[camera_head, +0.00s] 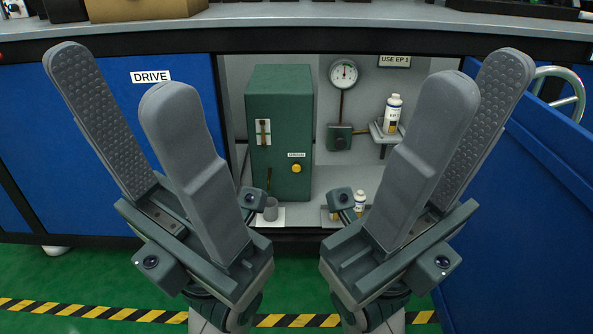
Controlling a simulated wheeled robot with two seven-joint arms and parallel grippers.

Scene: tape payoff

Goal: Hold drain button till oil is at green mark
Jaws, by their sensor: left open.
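A dark green gearbox housing (280,115) stands inside the open cabinet, in the middle of the view. A yellow round button (296,168) sits low on its front, just under a small white label. A sight glass (263,132) with a brownish strip is on the upper left of the front; its marks are too small to read. My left gripper (120,90) is open and empty, left of the housing. My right gripper (475,90) is open and empty, to its right. Both are raised in front of the cabinet, apart from the button.
A gauge (343,73) hangs on the back wall above a small green box (339,137). A white bottle (393,114) stands on a shelf at the right. A grey cup (270,209) is at the housing's foot. A blue door (540,200) stands open at the right.

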